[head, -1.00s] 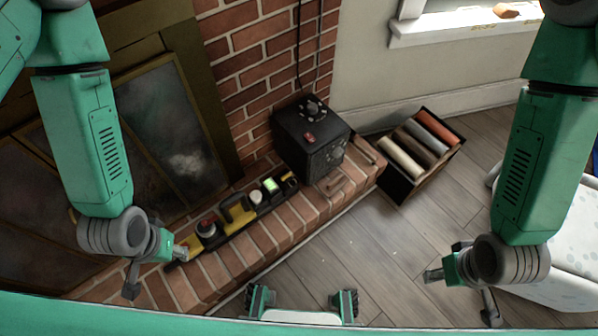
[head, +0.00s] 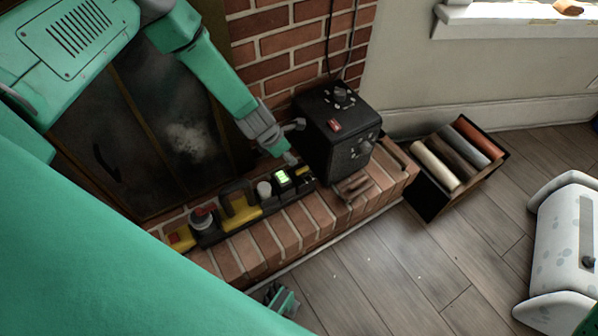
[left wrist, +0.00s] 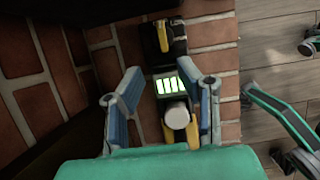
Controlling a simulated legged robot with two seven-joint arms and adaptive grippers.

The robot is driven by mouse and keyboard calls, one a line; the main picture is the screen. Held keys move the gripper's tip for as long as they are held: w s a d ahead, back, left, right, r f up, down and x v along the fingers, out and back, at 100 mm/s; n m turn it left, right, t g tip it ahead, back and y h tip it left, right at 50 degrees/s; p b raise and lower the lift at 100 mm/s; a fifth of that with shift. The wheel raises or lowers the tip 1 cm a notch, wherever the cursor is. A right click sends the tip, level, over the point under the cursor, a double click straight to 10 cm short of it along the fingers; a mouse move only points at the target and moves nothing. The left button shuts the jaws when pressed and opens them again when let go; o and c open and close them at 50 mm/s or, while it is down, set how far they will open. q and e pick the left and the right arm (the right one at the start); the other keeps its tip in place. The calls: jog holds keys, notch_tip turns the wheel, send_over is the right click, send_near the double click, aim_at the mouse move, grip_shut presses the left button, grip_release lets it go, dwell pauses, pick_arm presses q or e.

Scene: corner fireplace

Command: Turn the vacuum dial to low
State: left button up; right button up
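A black box (head: 318,163) stands on the brick hearth against the wall, with a dark knob (head: 343,97) and a red switch (head: 334,126) on top. Its side face carries another round dial (head: 365,147). I cannot tell which control is the vacuum dial. My left gripper (head: 296,142) is beside the box's left side, above the far end of a black-and-yellow device row. In the left wrist view its fingers (left wrist: 170,84) are spread and empty. A lit green display (left wrist: 168,86) and a white cylinder (left wrist: 177,114) show below and between them.
A crate of rolls (head: 430,205) stands right of the hearth. A white spotted object (head: 562,250) is at far right. The wood floor between is clear.

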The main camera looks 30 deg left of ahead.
aim_at(302, 170)
pick_arm(q)
jog(key=b+x, duration=0.1)
jog(key=x, duration=0.2)
jog(key=d+b+x, duration=0.1)
jog(key=x, duration=0.3)
jog(key=b+x, duration=0.1)
jog(key=x, duration=0.1)
jog(key=shift+a+f+b, duration=0.25)
jog(key=shift+a+b, duration=0.05)
jog(key=shift+w+a+f, duration=0.1)
jog(key=shift+f, duration=0.3)
jog(key=shift+d+r, duration=0.15)
jog(key=shift+d, duration=0.2)
grip_shut()
pick_arm(e)
jog(key=f, duration=0.2)
jog(key=d+f, duration=0.1)
jog(key=f, duration=0.1)
jog(key=shift+f, duration=0.35)
